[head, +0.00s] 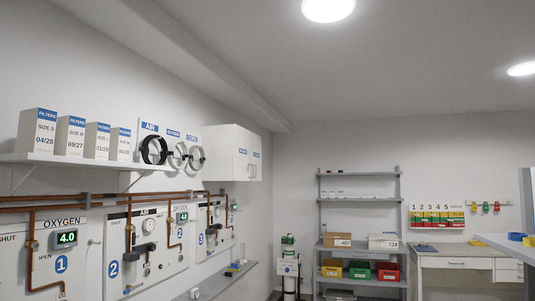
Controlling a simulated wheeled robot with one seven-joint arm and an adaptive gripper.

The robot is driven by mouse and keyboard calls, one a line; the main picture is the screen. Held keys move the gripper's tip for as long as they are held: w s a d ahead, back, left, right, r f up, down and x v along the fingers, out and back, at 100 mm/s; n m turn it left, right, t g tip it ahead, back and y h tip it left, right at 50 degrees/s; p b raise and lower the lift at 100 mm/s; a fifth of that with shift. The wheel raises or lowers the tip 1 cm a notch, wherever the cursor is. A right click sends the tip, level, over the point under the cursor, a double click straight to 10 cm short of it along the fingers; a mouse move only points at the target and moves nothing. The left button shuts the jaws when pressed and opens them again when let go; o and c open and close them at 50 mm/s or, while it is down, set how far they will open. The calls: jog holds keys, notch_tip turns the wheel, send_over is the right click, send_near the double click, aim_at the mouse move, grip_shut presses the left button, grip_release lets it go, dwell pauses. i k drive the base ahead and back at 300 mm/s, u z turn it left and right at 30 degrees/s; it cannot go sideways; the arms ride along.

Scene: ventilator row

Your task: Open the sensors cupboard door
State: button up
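A white wall cupboard (220,153) hangs on the left wall, past the shelf of filter boxes. Its front has two doors side by side, each with a small blue label and a handle low near the middle. The label text is too small to read, so I cannot tell which door is the sensors one. Both doors look shut. The inside of the cupboard is hidden. My gripper is not in view.
Filter boxes (70,136) stand on a wall shelf, with coiled hoses (154,150) beside them. Gas panels (140,250) with copper pipes and a narrow ledge (222,283) line the wall below. A cylinder (289,268), grey rack (360,211) and desk (460,262) stand farther back.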

aim_at(242, 136)
jog(key=i, duration=4.5)
jog(key=z, duration=0.2)
